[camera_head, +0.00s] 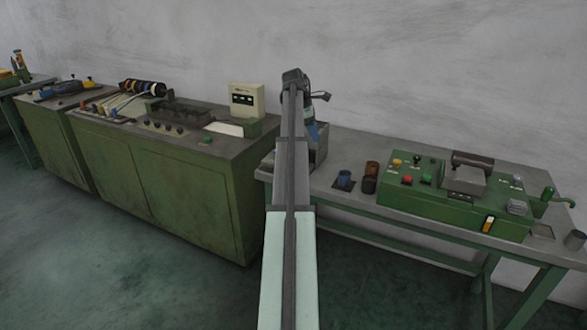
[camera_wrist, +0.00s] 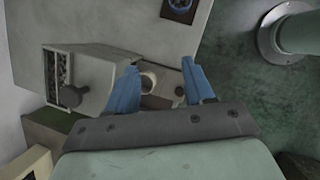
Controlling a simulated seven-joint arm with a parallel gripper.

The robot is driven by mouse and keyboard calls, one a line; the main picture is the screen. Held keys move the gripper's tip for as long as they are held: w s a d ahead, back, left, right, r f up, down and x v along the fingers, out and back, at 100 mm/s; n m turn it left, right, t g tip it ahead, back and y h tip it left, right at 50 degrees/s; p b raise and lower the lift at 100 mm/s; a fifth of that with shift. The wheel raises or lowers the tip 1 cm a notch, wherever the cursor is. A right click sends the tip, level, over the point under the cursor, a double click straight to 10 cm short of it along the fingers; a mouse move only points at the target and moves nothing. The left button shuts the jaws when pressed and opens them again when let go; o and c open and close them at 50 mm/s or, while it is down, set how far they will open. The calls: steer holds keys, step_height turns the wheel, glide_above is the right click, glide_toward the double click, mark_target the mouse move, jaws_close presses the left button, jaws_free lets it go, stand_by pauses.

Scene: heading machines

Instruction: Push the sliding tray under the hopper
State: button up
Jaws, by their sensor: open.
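My gripper (camera_wrist: 159,68) points down with its two blue fingers spread apart. In the head view my gripper (camera_head: 314,131) is mostly hidden behind my own arm. A grey box-shaped unit with a dark knob and a dark, grainy-looking opening, apparently the hopper (camera_wrist: 98,75), lies left of the fingers in the wrist view. A flat grey piece with a round ring, apparently the sliding tray (camera_wrist: 167,84), extends from it between the fingers. Whether a finger touches it I cannot tell. In the head view the grey hopper unit (camera_head: 320,148) shows only partly beside my arm.
A green machine (camera_head: 455,195) with buttons and a crank is further right. A green cabinet (camera_head: 190,185) with equipment stands left.

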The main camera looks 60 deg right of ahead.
steer(key=w+a+f+n+t+y, duration=0.1)
steer(key=w+a+n+t+y, duration=0.25)
steer(key=w, duration=0.25)
steer(key=shift+n+h, duration=0.35)
steer(key=shift+h, duration=0.1)
steer(key=f, duration=1.4)
steer(key=shift+w+a+f, duration=0.1)
steer(key=shift+w+a, duration=0.05)
steer(key=shift+a, duration=0.1)
steer(key=shift+c, duration=0.2)
jaws_close()
